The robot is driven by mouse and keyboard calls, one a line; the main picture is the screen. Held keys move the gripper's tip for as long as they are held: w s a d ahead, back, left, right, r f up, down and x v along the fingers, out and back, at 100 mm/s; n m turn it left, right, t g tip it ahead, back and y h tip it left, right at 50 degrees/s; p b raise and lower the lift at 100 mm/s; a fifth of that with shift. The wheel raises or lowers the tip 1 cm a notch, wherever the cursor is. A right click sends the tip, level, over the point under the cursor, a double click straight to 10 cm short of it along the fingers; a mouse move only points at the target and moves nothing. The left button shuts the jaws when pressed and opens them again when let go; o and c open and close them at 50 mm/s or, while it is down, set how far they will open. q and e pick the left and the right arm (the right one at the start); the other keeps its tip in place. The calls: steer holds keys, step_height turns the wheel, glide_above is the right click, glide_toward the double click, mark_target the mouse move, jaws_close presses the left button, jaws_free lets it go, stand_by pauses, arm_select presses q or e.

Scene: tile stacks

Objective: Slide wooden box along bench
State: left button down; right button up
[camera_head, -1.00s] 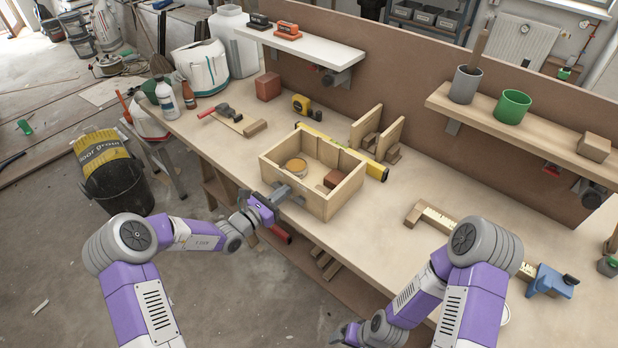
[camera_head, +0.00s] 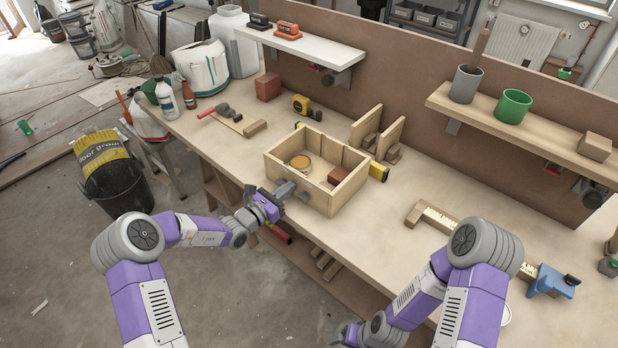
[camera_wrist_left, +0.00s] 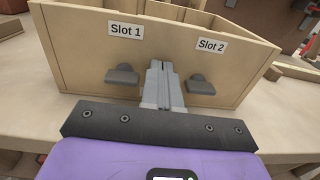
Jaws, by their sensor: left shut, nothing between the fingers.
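The wooden box (camera_head: 330,205) is open-topped and stands upright on the bench (camera_head: 400,248) near its front edge. In the left wrist view the box's front wall (camera_wrist_left: 150,68) has two grey knobs and labels "Slot 1" and "Slot 2". My left gripper (camera_head: 290,188) is shut and empty, its fingertips (camera_wrist_left: 162,66) at the front wall between the knobs; they seem to touch it. My right arm (camera_head: 420,295) shows at the lower right; its fingers are not visible.
A yellow level (camera_head: 378,171) lies behind the box, beside two upright wooden brackets (camera_head: 391,136). Bench to the right is clear up to a wooden square (camera_head: 440,219).

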arm_select(q)
steer(key=shift+x, duration=1.15)
steer(key=shift+s, duration=0.15)
stand_by(0.4)
steer(key=shift+p+v, duration=0.85)
steer(key=shift+v, duration=2.1)
steer(key=shift+a, duration=0.1)
